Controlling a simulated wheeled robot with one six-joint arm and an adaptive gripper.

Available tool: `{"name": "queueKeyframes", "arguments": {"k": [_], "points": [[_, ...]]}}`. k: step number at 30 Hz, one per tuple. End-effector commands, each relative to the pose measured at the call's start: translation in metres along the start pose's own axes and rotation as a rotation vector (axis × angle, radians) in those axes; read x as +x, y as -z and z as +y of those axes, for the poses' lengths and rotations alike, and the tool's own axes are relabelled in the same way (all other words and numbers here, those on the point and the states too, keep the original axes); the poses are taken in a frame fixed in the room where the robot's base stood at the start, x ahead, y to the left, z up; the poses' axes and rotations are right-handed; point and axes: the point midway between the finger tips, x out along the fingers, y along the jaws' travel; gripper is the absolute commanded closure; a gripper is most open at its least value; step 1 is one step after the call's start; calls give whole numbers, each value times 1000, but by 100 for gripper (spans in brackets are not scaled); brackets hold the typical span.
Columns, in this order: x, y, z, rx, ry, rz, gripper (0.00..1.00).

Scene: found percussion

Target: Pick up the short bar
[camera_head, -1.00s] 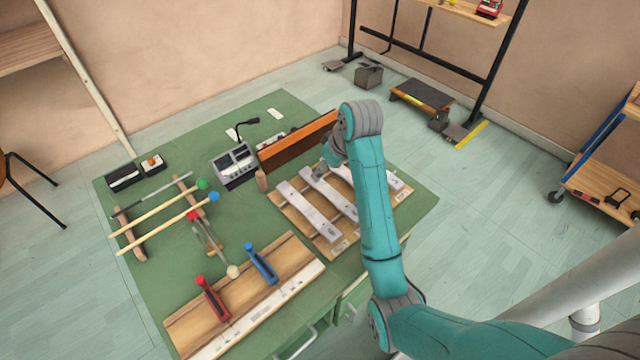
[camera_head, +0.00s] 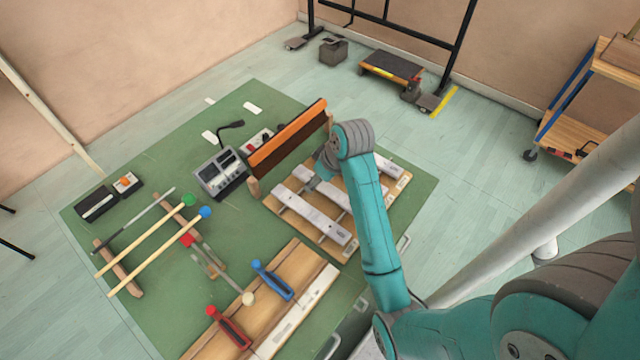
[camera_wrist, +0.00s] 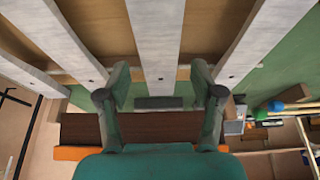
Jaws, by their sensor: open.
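I cannot tell for sure which is the short bar. My gripper (camera_wrist: 159,84) is open, one finger on each side of the middle bar's end, with gaps. In the head view my gripper (camera_head: 316,178) is at that bar's far end.
An orange-topped dark board (camera_head: 288,138) stands upright close behind the bars. A grey device (camera_head: 222,172), mallets (camera_head: 150,240) on a rack, and red (camera_head: 230,328) and blue (camera_head: 272,281) handled tools share the green table (camera_head: 160,165).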

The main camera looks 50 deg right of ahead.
Motion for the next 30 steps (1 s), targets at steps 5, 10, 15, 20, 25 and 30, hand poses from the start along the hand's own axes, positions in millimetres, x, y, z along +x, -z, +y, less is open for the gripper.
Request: {"name": "queueKeyframes", "arguments": {"k": [5, 10, 15, 20, 25, 30], "points": [[2, -4, 0, 0, 0, 1, 33], [2, -3, 0, 0, 0, 1, 46], [2, -3, 0, 0, 0, 1, 88], [2, -3, 0, 0, -1, 1, 100], [2, -2, 0, 0, -1, 1, 100], [-2, 4, 0, 0, -1, 2, 100]]}}
